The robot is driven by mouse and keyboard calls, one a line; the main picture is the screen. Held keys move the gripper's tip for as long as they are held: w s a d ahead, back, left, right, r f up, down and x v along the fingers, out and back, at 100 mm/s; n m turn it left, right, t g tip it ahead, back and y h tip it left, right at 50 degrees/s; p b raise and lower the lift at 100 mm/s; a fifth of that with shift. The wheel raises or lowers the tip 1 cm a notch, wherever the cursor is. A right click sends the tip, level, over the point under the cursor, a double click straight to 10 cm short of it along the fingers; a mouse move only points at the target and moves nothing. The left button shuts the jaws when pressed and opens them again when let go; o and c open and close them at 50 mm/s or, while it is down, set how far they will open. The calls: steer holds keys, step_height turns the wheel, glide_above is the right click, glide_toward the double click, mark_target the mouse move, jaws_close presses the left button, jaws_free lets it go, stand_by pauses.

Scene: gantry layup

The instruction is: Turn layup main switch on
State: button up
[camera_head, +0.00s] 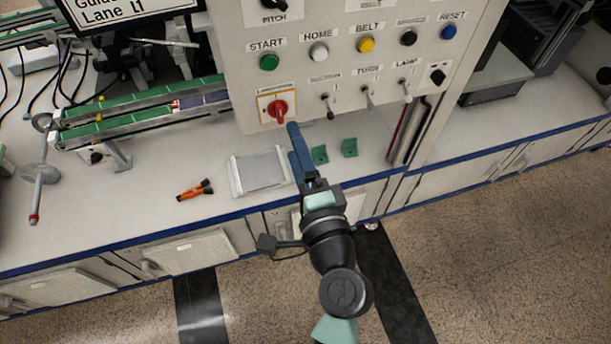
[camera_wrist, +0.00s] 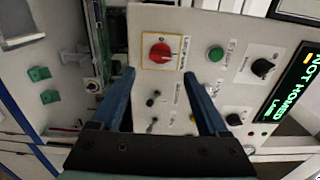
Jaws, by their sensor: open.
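The main switch is a red rotary knob (camera_head: 278,111) on a yellow-edged square plate, low on the left of the grey control panel (camera_head: 236,60). Its label is too small to read. In the wrist view the red knob (camera_wrist: 160,53) lies ahead of my fingertips, near the middle between the two blue fingers. My gripper (camera_head: 293,128) is just in front of the panel, close to the knob's lower right in the head view. In the wrist view my gripper (camera_wrist: 159,75) is open with nothing between the fingers. I cannot tell whether it touches the panel.
A green START button (camera_head: 269,62), other buttons and several toggles (camera_head: 367,96) sit near the knob. A display (camera_wrist: 290,88) reads NOT HOMED. On the bench lie a grey plate (camera_head: 262,170), orange-handled pliers (camera_head: 195,190) and green brackets (camera_head: 349,147). A conveyor (camera_head: 140,105) stands left.

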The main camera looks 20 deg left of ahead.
steer(key=b+v, duration=0.1)
steer(key=v, duration=0.5)
steer(key=shift+w, duration=0.1)
stand_by(0.3)
steer(key=w+d+r+n+t+h+p, duration=0.1)
steer(key=w+r+n+t, duration=0.15)
steer(key=r, duration=0.65)
steer(key=w+d+r+n+t+h, duration=0.15)
steer(key=r+n, duration=0.25)
steer(key=r, duration=0.6)
steer(key=w+d+r+n+t+h+p, duration=0.1)
steer(key=w+r+n+t, duration=0.15)
steer(key=r, duration=0.65)
steer(key=s+d+r+t+h, duration=0.1)
steer(key=s+r+t+h, duration=0.1)
steer(key=r, duration=0.5)
steer(key=s+d+r+n+t+h, duration=0.1)
steer(key=s+d+r+t+h, duration=0.1)
steer(key=r, duration=0.4)
steer(key=s+d+r+n+t+h+p, duration=0.1)
steer(key=s+d+r+t+h, duration=0.1)
steer(key=s+r, duration=0.2)
step_height(320, 180, up, 4)
steer(key=shift+s+f, duration=0.2)
steer(key=shift+s, duration=0.1)
steer(key=shift+f+h, duration=0.1)
steer(key=shift+h, duration=0.15)
